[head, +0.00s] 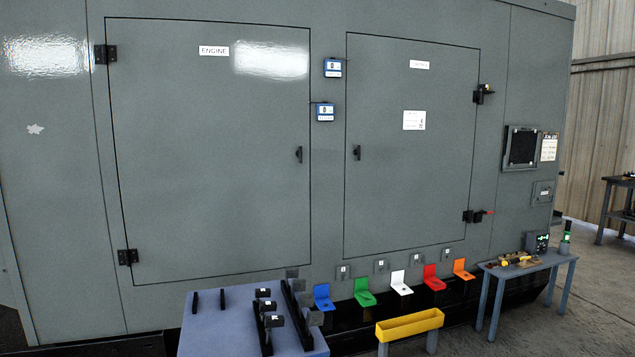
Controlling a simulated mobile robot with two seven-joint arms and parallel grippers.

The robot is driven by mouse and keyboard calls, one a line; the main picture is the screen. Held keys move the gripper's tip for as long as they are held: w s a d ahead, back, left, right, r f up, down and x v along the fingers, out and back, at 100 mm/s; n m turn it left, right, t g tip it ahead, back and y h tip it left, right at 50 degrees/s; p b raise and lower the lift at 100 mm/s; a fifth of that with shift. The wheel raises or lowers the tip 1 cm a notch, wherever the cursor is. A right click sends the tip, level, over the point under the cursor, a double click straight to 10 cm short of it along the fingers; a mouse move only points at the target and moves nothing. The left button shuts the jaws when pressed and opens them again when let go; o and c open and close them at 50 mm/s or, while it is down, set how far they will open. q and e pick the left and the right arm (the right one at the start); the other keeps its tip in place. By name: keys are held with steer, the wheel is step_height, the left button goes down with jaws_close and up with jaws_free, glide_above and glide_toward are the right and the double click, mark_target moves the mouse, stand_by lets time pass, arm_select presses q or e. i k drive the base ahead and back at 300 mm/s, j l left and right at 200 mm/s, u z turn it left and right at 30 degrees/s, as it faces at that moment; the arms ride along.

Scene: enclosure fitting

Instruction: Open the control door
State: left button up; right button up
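The control door (415,190) is the grey right-hand panel of the large enclosure, with a small white label near its top that is too blurred to read surely. It looks closed, flush with the enclosure face. Its dark handle (357,153) sits on its left edge. A white notice (414,120) is on the door. Neither of my grippers is in view.
The closed engine door (210,190) is at the left. Below stand a blue table (210,335) with dark fixtures, several coloured brackets (364,298), a yellow trough (410,325) and a small bench (545,264) with tools. The space before the control door's upper part looks clear.

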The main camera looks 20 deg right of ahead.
mark_target(411, 105)
steer(key=i+l+z, duration=1)
steer(key=i+z, duration=0.2)
